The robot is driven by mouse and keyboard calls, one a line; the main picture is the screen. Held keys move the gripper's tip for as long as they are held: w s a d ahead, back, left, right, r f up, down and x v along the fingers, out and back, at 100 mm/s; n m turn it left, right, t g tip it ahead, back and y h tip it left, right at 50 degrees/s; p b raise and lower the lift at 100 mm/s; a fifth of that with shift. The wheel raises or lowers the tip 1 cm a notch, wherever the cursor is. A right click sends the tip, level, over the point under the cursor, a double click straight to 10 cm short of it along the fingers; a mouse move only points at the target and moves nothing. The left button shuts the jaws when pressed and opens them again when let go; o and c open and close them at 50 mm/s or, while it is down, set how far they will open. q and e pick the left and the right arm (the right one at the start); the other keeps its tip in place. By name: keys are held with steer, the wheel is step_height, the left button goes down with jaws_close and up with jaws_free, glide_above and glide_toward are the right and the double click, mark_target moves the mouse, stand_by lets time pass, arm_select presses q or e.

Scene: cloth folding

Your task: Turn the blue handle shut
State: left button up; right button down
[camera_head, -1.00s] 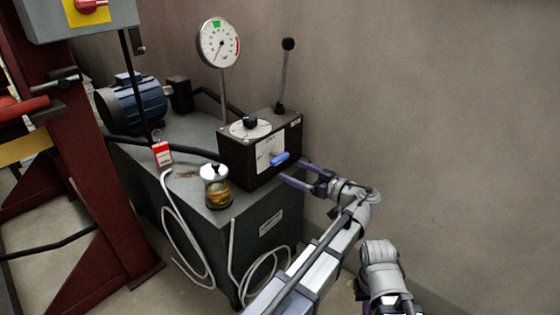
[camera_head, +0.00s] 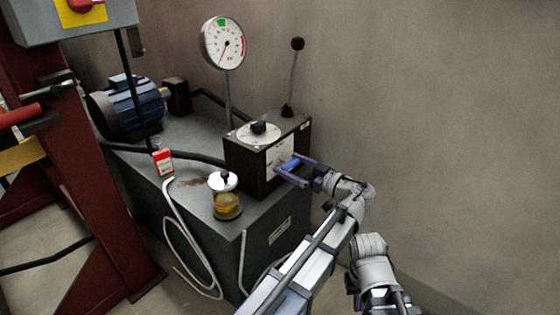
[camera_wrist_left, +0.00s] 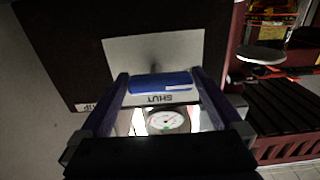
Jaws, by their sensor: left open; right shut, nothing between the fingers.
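The blue handle (camera_head: 291,164) is on the front of a dark valve box (camera_head: 243,165), against a pale plate. In the left wrist view the blue handle (camera_wrist_left: 160,82) lies crosswise between my fingers, next to upside-down lettering that reads SHUT. My left gripper (camera_head: 289,166) is open, with one finger on each side of the handle; the left wrist view also shows the open fingers (camera_wrist_left: 160,88). Contact with the handle cannot be made out. My right arm shows at the bottom of the head view, but its fingers cannot be seen.
A gauge (camera_head: 222,43) and a black-knobbed lever (camera_head: 293,75) rise by the box. A glass jar (camera_head: 226,198), a red tag (camera_head: 162,161) and a blue motor (camera_head: 130,105) are on the grey cabinet (camera_head: 262,232). Bare wall (camera_head: 450,120) fills the right.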

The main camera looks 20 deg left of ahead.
arm_select(q)
steer(key=shift+a, duration=0.1)
steer(key=c, duration=1.1)
steer(key=shift+o, duration=0.2)
steer(key=shift+m, duration=0.3)
steer(key=m, duration=0.3)
steer(key=shift+w+r+m, duration=0.1)
steer(key=shift+r+m, duration=0.05)
steer(key=shift+m, duration=0.25)
steer(key=m, duration=0.4)
steer(key=shift+w+r+m, duration=0.1)
steer(key=shift+m, duration=0.2)
steer(key=m, duration=0.4)
steer(key=shift+w, duration=0.1)
steer(key=shift+w+m, duration=0.1)
steer(key=shift+m, duration=2.3)
